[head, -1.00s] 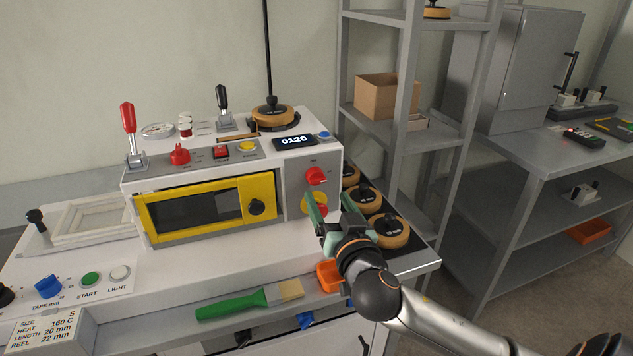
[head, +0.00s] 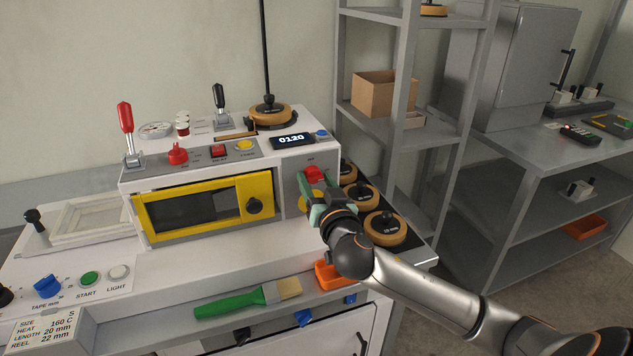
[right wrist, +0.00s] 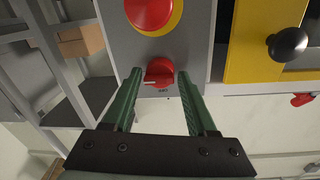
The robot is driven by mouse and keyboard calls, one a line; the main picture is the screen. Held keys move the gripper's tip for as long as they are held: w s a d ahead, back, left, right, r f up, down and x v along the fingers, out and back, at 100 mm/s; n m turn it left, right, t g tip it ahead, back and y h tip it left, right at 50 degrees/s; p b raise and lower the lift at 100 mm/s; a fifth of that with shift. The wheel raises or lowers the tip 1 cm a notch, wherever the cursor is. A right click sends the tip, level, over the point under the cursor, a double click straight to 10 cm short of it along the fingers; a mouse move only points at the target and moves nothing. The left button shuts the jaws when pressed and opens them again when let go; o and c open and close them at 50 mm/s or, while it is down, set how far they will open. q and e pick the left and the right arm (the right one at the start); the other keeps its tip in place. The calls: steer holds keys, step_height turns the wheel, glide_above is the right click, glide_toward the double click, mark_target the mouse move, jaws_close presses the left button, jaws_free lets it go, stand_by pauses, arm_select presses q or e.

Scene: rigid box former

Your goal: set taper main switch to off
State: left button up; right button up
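The red rotary main switch (head: 314,173) sits on the grey right part of the white machine's front panel. In the right wrist view, which is upside down, the red switch (right wrist: 159,73) has a white pointer line toward the left, with a small label just below it. My right gripper (head: 316,189) is open in front of the panel. In the right wrist view its green fingers (right wrist: 160,76) stand on either side of the switch, with gaps visible. Whether they touch it is unclear. My left gripper is not in view.
A red button on a yellow disc (right wrist: 150,12) is close to the switch, largely hidden in the head view. A yellow-framed door (head: 205,205) is left of it. Tape reels (head: 385,229) lie to the right. A green brush (head: 235,302) and orange bin (head: 329,275) are below.

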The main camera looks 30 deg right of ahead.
jaws_close()
